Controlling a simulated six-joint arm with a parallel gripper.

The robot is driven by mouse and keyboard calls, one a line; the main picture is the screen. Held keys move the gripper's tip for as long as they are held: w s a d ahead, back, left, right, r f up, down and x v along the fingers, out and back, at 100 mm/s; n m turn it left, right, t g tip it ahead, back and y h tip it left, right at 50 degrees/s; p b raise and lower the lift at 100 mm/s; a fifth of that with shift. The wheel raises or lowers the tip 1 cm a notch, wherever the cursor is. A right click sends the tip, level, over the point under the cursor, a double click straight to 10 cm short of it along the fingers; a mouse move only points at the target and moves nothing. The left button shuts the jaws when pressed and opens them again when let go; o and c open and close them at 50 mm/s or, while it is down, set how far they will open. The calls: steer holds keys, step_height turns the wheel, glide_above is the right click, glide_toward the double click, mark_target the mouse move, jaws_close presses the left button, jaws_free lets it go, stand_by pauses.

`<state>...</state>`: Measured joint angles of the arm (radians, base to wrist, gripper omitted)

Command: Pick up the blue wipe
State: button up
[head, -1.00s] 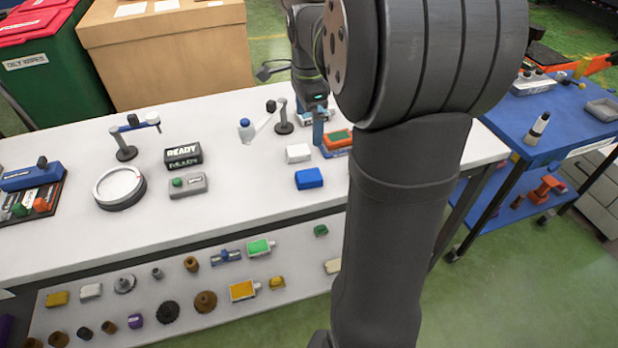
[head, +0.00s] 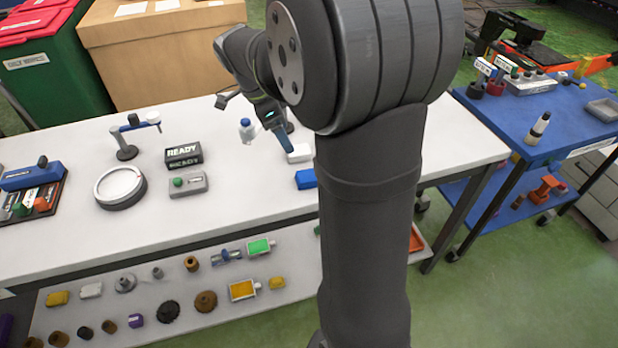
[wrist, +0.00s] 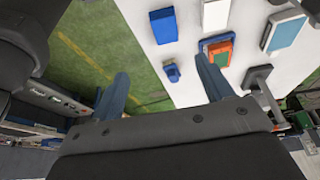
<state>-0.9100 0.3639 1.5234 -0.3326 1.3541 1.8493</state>
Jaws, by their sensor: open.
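The blue wipe (head: 306,179) is a small flat blue block on the white table, partly hidden behind my arm in the head view. In the wrist view a blue block (wrist: 164,26), which looks like the same wipe, lies near the top, beyond my fingertips. My gripper (head: 284,138) is above the table, behind the white block and farther back than the wipe. In the wrist view my gripper (wrist: 163,82) has its two blue fingers spread wide with nothing held between them.
A white block (head: 299,153) lies just behind the wipe. In the wrist view, an orange-and-green piece on a blue base (wrist: 218,50) and a small blue item (wrist: 172,73) are close by. A READY sign (head: 183,154) and a round dish (head: 120,187) stand to the left.

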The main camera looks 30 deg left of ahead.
steer(key=x, duration=1.2)
steer(key=shift+a+f, duration=0.15)
steer(key=x, duration=0.2)
steer(key=w+x, duration=0.1)
steer(key=x, duration=0.2)
steer(key=shift+a, duration=0.1)
steer(key=shift+c, duration=0.2)
steer(key=c, duration=1)
